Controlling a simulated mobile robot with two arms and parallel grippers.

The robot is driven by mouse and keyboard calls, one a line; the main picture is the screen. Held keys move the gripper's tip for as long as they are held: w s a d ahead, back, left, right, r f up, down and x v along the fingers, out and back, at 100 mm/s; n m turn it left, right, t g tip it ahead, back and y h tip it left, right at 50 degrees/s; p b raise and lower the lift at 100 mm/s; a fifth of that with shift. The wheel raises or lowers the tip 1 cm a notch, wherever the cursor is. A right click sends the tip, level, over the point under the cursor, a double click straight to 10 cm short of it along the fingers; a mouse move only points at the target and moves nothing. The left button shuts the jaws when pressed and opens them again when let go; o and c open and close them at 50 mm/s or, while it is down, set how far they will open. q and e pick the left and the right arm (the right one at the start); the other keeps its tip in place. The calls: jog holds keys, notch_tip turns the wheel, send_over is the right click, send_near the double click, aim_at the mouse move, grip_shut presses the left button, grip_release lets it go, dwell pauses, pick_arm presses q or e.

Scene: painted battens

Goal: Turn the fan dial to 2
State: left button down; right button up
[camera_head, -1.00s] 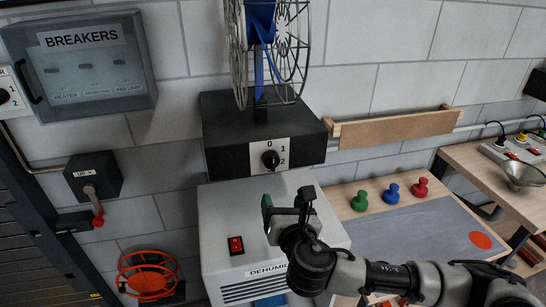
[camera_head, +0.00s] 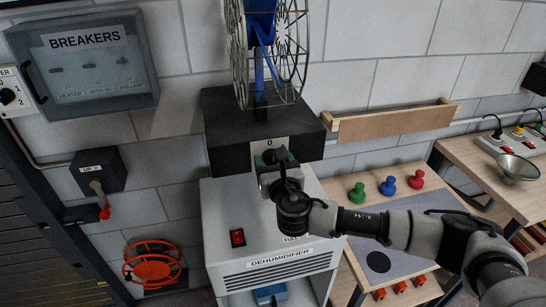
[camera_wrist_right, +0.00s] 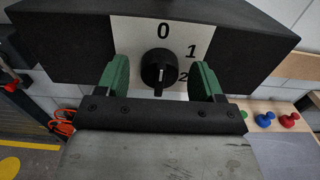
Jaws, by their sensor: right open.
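The fan dial (camera_wrist_right: 159,68) is a round black knob with a raised ridge, on a white plate (camera_wrist_right: 125,30) marked 0, 1 and 2. In the right wrist view the ridge stands about upright, in line with the 0; 2 is at the lower right. My right gripper (camera_wrist_right: 160,76) is open, its green fingers on either side of the knob, with a visible gap on each side. In the head view the right gripper (camera_head: 273,163) covers the knob and most of the plate. My left gripper is not in view.
The black fan base (camera_head: 232,125) carries the caged blue fan (camera_head: 262,45). The white dehumidifier (camera_head: 225,205), with a red switch (camera_head: 237,237), stands below. A breaker box (camera_head: 85,70) and lever box (camera_head: 98,170) are at left. Green, blue and red pegs (camera_head: 388,186) stand on the right bench.

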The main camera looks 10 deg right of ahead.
jog(key=shift+w, duration=0.2)
jog(key=c, duration=0.9)
jog(key=shift+f, duration=0.1)
